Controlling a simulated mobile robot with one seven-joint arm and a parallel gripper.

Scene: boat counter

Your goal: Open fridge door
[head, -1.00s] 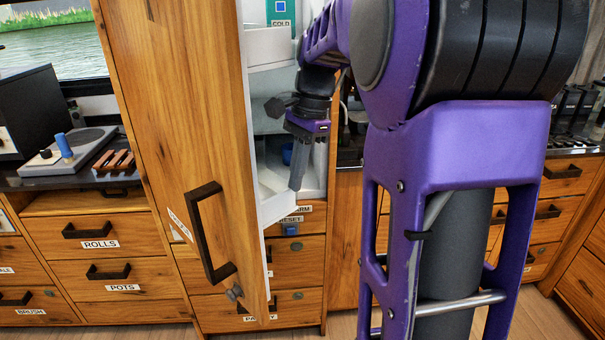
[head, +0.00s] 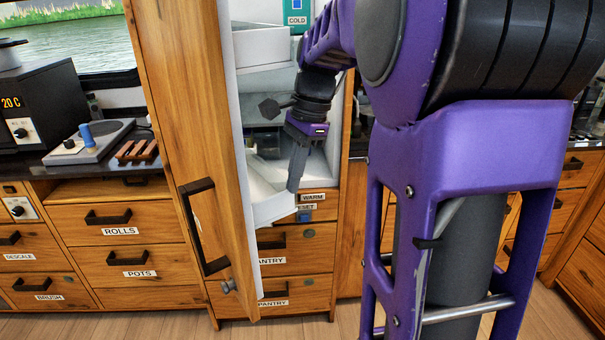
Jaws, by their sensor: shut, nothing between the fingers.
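The fridge door (head: 188,110) is a tall wooden panel with a white inner side, and it stands open toward me on the left. Its dark handle (head: 203,228) faces left, with nothing on it. The white fridge interior (head: 262,95) shows to the right of the door, partly hidden by my arm. My gripper (head: 295,182) is shut and empty, pointing down inside the door's edge, in front of the lower interior. It looks close to the door's inner side; I cannot tell whether it touches.
Drawers labelled pantry (head: 290,245) sit below the fridge. On the left, a counter (head: 50,166) holds a black appliance (head: 42,103) and a grey device with a blue knob (head: 88,140), above several drawers. Wooden floor (head: 340,325) shows in front.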

